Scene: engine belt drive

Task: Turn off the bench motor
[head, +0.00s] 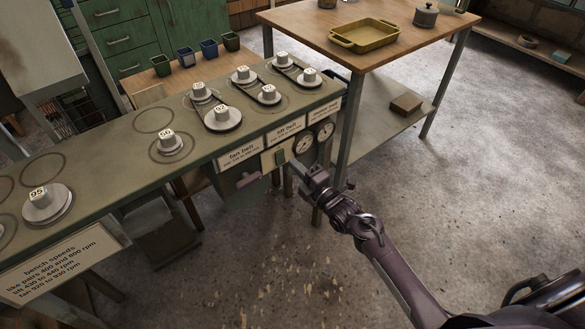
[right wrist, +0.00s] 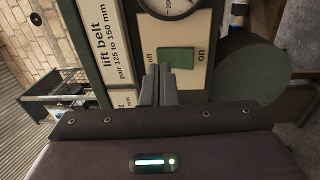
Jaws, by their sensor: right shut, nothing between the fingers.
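The long green bench (head: 113,165) carries several grey pulleys, some joined by dark belts. On its front is a pale switch panel with a green switch (head: 281,158). In the right wrist view the green switch (right wrist: 175,60) sits between the words "off" at left and "on" at right. My right gripper (head: 294,168) is shut and empty, in front of the panel. In the right wrist view its fingertips (right wrist: 158,72) are close together near the "off" side of the switch; I cannot tell whether they touch it. My left gripper does not show.
Two round dials (head: 304,144) are beside the switch on the bench front. Belt label plates (head: 239,155) are to the left. A wooden table (head: 300,20) with a yellow tray (head: 365,44) stands behind. The concrete floor at right is mostly clear.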

